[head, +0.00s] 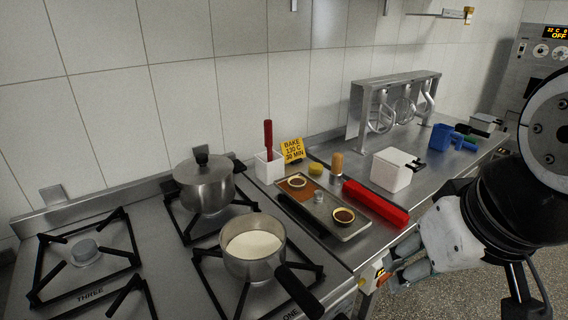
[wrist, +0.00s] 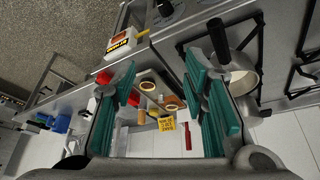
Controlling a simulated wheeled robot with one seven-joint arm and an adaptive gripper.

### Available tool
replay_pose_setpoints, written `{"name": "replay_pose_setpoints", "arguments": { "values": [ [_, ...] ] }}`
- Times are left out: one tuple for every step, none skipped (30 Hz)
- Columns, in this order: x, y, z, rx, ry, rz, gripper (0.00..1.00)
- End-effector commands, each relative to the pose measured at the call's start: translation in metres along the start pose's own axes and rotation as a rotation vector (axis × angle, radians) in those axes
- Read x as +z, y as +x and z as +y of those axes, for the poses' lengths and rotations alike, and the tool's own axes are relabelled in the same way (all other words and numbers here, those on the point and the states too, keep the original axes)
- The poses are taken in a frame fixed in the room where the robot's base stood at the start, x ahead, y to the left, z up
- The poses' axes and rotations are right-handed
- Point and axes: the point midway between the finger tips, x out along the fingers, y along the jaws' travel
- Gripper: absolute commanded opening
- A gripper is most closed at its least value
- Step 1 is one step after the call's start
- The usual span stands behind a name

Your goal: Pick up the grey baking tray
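The grey baking tray (head: 351,234) lies flat on the steel counter, right of the stove. It carries two small dark-filled tarts (head: 343,215), a brown patch and a small metal piece. A black bar-shaped item (head: 303,215) lies along its left side. My gripper (head: 388,272) is at the counter's front edge, in front of and right of the tray, apart from it. In the wrist view my gripper (wrist: 165,78) has its teal-padded fingers spread wide with nothing between them. The tray (wrist: 158,98) shows beyond the fingers there, partly hidden.
A long red item (head: 375,203) lies close along the tray's right side. A white box (head: 395,168), a blue jug (head: 441,138) and a utensil rack stand farther right. A yellow sign (head: 292,151) and white holder (head: 268,166) stand behind. A pan (head: 253,250) with a black handle is left.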

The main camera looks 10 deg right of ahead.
Motion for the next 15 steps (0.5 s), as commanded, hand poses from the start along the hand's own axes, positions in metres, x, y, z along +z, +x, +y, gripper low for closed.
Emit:
{"name": "replay_pose_setpoints", "arguments": {
  "values": [
    [0.0000,0.0000,0.0000,0.000,0.000,0.000,0.40],
    [0.0000,0.0000,0.0000,0.000,0.000,0.000,0.40],
    [0.0000,0.0000,0.0000,0.000,0.000,0.000,0.40],
    [0.0000,0.0000,0.0000,0.000,0.000,0.000,0.40],
    [0.0000,0.0000,0.0000,0.000,0.000,0.000,0.40],
    [0.0000,0.0000,0.0000,0.000,0.000,0.000,0.40],
    [0.0000,0.0000,0.0000,0.000,0.000,0.000,0.40],
    [0.0000,0.0000,0.0000,0.000,0.000,0.000,0.40],
    [0.0000,0.0000,0.0000,0.000,0.000,0.000,0.40],
    [0.0000,0.0000,0.0000,0.000,0.000,0.000,0.40],
    [0.0000,0.0000,0.0000,0.000,0.000,0.000,0.40],
    [0.0000,0.0000,0.0000,0.000,0.000,0.000,0.42],
    [-0.0002,0.0000,0.0000,0.000,0.001,0.000,0.48],
    [-0.0009,0.0000,0.0000,0.000,0.003,-0.001,0.48],
    [-0.0034,0.0000,0.0000,0.001,0.012,-0.002,0.48]
  ]
}}
